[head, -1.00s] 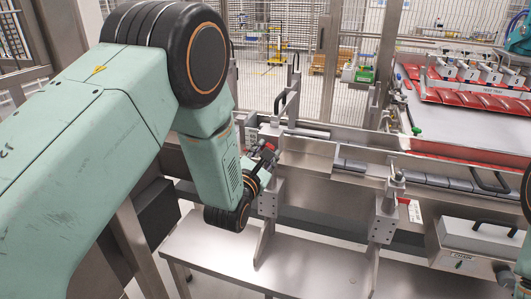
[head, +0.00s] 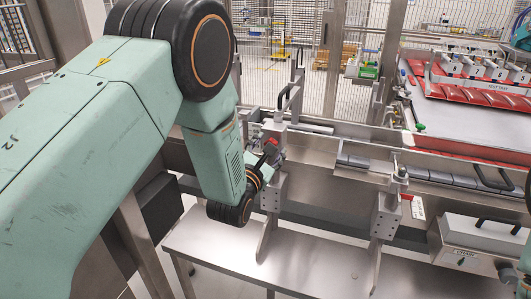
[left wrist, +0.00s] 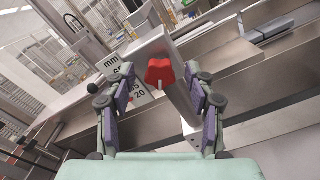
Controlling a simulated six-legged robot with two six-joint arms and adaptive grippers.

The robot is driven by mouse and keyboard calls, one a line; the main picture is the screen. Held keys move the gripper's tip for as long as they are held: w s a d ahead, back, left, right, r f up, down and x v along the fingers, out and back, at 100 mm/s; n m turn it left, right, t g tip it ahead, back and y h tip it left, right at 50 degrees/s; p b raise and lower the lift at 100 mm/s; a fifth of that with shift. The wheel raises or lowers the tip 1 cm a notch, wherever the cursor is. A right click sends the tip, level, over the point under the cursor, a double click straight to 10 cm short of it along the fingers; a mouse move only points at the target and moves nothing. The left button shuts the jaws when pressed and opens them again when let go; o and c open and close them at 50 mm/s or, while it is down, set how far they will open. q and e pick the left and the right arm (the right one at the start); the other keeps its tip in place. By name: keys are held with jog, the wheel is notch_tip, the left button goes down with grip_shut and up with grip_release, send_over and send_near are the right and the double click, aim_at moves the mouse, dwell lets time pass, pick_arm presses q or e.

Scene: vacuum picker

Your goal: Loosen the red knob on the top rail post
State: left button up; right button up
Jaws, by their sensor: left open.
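The red knob (left wrist: 160,72) sits on the end of a grey metal post (left wrist: 176,97) in the left wrist view. In the head view the knob (head: 271,142) is partly covered by my left gripper (head: 267,157). The left gripper (left wrist: 160,78) is open, with one finger on each side of the knob. Gaps show between the fingers and the knob, so I see no contact. Of my right arm, only parts show at the right edge of the head view; its gripper is out of frame.
A second post (head: 387,212) with a red handle (head: 406,197) stands to the right. A steel shelf (head: 325,262) lies below. A grey box with a black handle (head: 472,237) is at the lower right. Red trays (head: 485,97) lie at the back right.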

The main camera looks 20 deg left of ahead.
pick_arm(q)
jog(key=s, duration=1.2)
jog(key=shift+a, duration=0.2)
jog(key=s+a+f+m+g+b, duration=0.1)
jog(key=s+f+m+g, duration=0.3)
jog(key=f+m, duration=0.55)
jog(key=s+a+f+m+g+b, duration=0.1)
jog(key=s+f+m+g, duration=0.3)
jog(key=f+m, duration=0.5)
jog(key=s+f+m+g+b, duration=0.3)
jog(key=s+f+m+g, duration=0.2)
jog(key=s+f, duration=0.4)
jog(key=s+a+f+m+g+b, duration=0.1)
jog(key=s+f+m+g+b, duration=0.3)
jog(key=s+f, duration=0.5)
jog(key=s+m+g, duration=0.1)
jog(key=s+m, duration=0.1)
jog(key=s, duration=0.6)
jog(key=shift+s+f+y, duration=0.15)
jog(key=shift+s+y, duration=0.15)
jog(key=shift+s, duration=0.1)
